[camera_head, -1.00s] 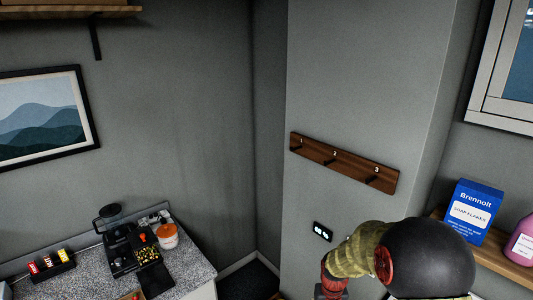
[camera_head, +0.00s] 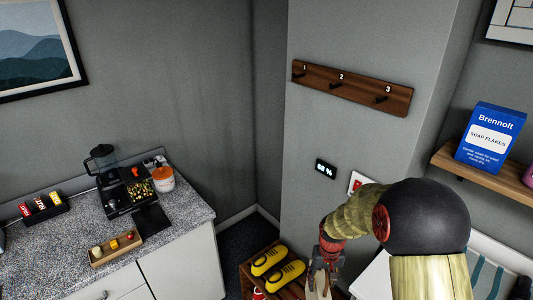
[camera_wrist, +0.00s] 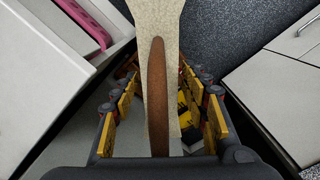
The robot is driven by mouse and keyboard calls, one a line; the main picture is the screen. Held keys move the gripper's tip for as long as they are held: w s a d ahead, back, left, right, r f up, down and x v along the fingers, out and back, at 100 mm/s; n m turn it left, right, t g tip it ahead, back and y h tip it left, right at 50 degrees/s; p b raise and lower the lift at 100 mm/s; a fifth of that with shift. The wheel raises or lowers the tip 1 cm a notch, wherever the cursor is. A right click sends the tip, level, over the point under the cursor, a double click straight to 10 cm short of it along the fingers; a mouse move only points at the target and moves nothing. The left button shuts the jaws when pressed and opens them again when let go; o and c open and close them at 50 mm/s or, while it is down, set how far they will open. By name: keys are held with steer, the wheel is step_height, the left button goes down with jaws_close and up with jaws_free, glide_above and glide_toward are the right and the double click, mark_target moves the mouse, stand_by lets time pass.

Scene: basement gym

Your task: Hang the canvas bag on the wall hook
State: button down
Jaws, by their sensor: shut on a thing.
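A brown wooden rail (camera_head: 352,87) with three dark hooks numbered 1, 2 and 3 is fixed to the grey wall pillar. The hooks look empty. My gripper (camera_head: 321,262) is below the rail, low in the head view, pointing down. In the wrist view, my gripper (camera_wrist: 166,95) is shut on the canvas bag, with its yellow-padded fingers on either side of the brown strap. The beige canvas bag (camera_wrist: 158,14) shows between and beyond the fingers, with the brown strap (camera_wrist: 158,95) running along it. Most of the bag is hidden in the head view.
A counter (camera_head: 190,208) with a blender and small trays stands at left. Yellow shoes (camera_head: 270,260) sit on a low wooden rack beside my gripper. A shelf (camera_head: 480,175) with a soap flakes box (camera_head: 490,138) is at right.

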steer(key=shift+f+b, duration=0.5)
steer(key=shift+f, duration=0.3)
steer(key=shift+r, duration=0.15)
